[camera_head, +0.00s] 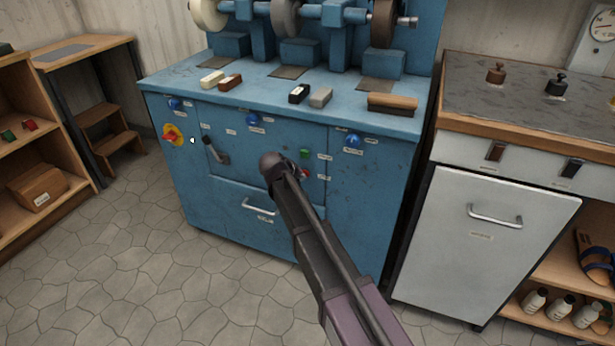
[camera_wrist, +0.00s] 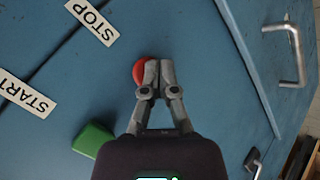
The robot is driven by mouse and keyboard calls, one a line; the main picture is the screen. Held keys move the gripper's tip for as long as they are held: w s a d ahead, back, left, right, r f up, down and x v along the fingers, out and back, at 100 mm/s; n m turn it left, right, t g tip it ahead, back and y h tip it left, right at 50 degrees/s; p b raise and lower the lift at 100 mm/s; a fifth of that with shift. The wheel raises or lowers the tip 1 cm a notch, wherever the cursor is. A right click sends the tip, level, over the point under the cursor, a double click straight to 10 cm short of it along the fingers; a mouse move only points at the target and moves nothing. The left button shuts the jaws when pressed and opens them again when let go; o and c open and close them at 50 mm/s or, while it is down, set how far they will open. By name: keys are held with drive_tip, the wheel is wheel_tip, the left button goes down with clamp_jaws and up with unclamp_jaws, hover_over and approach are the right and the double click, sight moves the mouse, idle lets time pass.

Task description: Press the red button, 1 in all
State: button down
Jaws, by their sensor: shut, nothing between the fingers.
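The red button (camera_wrist: 139,72) is on the blue cabinet front (camera_head: 230,165), beside the STOP label (camera_wrist: 91,21). In the wrist view my gripper (camera_wrist: 158,66) is shut and empty. Its fingertips overlap the right side of the button and hide part of it. I cannot tell whether they touch it. In the head view a small red part of the button (camera_head: 305,173) shows beside my arm, and the fingertips are hard to make out there.
A green button (camera_wrist: 93,139) sits by the START label (camera_wrist: 27,92). A red-and-yellow switch (camera_head: 173,135), a lever (camera_head: 215,150), blue knobs (camera_head: 353,140) and a drawer handle (camera_head: 259,208) are on the same front. Grinding wheels (camera_head: 285,17) stand above. The stone floor (camera_head: 150,270) is clear.

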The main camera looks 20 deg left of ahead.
drive_tip(key=shift+s, duration=0.8)
drive_tip(key=shift+s, duration=0.1)
drive_tip(key=shift+s+a, duration=0.15)
drive_tip(key=shift+s, duration=1.1)
drive_tip(key=shift+s+a, duration=0.1)
drive_tip(key=shift+s, duration=1.1)
